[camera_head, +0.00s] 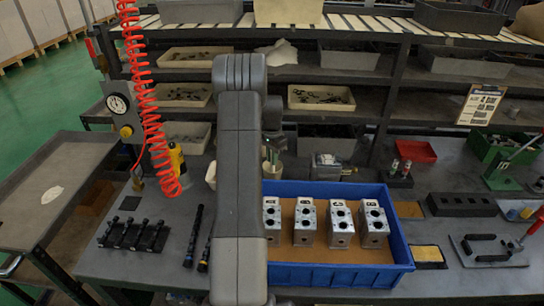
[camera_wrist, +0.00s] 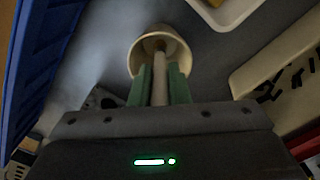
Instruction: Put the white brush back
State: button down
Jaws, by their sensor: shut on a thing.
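My gripper (camera_wrist: 160,88) has green fingers, shut on the pale handle of the white brush (camera_wrist: 160,92). The handle runs from between the fingers into the mouth of a cream cup (camera_wrist: 183,52), and its far end is inside the cup's outline. I cannot tell whether it touches the bottom. In the head view my gripper (camera_head: 274,148) is behind the blue tray, partly hidden by my arm, just above the cream cup (camera_head: 272,172). The brush itself is not clear there.
A blue tray (camera_head: 340,277) holding several metal valve blocks (camera_head: 340,224) is in front of the cup. Another pale cup (camera_head: 211,176) stands to the left, beside a yellow bottle (camera_head: 177,163). A red coiled hose (camera_head: 152,110) hangs at left. Shelves with bins rise behind.

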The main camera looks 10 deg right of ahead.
jog(key=c, duration=1.4)
grip_release()
jog(key=shift+o, duration=0.2)
notch_tip(320, 180, up, 12)
jog(key=shift+r+b, duration=0.1)
jog(key=shift+b, duration=0.95)
notch_tip(320, 180, down, 13)
jog(key=shift+s+r+p, duration=0.1)
jog(key=shift+r+p, duration=0.1)
jog(key=shift+p, duration=0.85)
jog(key=shift+r+b, duration=0.5)
jog(key=shift+r, duration=1.55)
